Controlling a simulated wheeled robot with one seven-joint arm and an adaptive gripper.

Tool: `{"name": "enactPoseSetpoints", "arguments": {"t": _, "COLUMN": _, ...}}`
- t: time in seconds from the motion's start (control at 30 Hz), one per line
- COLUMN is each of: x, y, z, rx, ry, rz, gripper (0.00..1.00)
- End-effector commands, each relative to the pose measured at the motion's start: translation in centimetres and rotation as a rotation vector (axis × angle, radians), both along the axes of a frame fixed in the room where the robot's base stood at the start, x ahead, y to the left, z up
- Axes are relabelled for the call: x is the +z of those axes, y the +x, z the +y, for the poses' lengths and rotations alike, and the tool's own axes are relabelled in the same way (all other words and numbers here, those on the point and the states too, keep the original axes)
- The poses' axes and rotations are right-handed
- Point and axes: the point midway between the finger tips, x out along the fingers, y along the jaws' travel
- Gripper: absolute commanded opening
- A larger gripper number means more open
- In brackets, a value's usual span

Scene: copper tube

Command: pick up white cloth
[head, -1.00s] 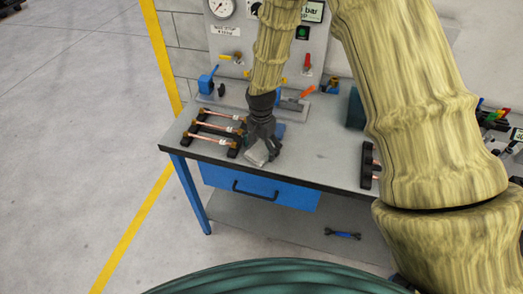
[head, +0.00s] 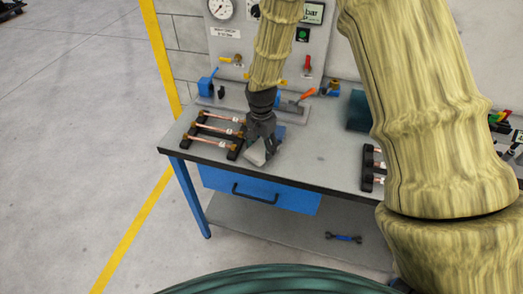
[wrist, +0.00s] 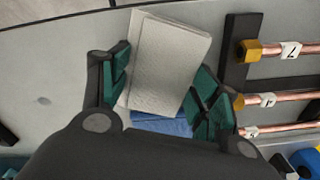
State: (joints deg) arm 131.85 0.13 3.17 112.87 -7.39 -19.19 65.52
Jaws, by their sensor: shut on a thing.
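The white cloth (wrist: 165,62) is a folded, pale grey-white rectangle between my gripper's fingers in the wrist view. In the head view the cloth (head: 257,153) shows at the fingertips, tilted, near the front edge of the bench. My gripper (head: 264,148) is shut on it; in the wrist view its green-padded fingers (wrist: 160,92) stand on either side of the cloth. Whether the cloth still touches the bench is hard to tell. A blue cloth-like piece (wrist: 160,124) lies just behind the white cloth and is partly hidden by my gripper.
A rack of copper tubes (head: 212,130) with numbered tags stands close left of my gripper in the head view. Another rack (head: 373,165) stands to the right. Valves and a gauge panel (head: 225,45) are behind. The bench top (head: 320,150) between the racks is mostly clear.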

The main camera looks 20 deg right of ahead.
Motion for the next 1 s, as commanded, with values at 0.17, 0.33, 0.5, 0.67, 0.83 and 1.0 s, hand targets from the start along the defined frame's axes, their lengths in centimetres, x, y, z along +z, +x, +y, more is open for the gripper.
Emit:
{"name": "enactPoseSetpoints", "arguments": {"t": 0.17, "x": 1.5, "y": -0.1, "z": -0.1, "rx": -0.001, "ry": 0.000, "rz": -0.002, "gripper": 0.38}}
{"name": "enactPoseSetpoints", "arguments": {"t": 0.33, "x": 1.7, "y": -3.5, "z": -1.7, "rx": -0.001, "ry": -0.001, "rz": 0.001, "gripper": 0.38}}
{"name": "enactPoseSetpoints", "arguments": {"t": 0.5, "x": 2.0, "y": -7.1, "z": -3.3, "rx": -0.003, "ry": 0.000, "rz": 0.000, "gripper": 0.38}}
{"name": "enactPoseSetpoints", "arguments": {"t": 0.67, "x": 2.4, "y": -10.3, "z": -4.8, "rx": -0.002, "ry": 0.000, "rz": 0.000, "gripper": 0.38}}
{"name": "enactPoseSetpoints", "arguments": {"t": 0.83, "x": 2.8, "y": -12.7, "z": -5.9, "rx": -0.002, "ry": 0.000, "rz": -0.001, "gripper": 0.38}}
{"name": "enactPoseSetpoints", "arguments": {"t": 1.0, "x": 3.0, "y": -14.0, "z": -6.5, "rx": -0.001, "ry": 0.000, "rz": 0.000, "gripper": 0.38}}
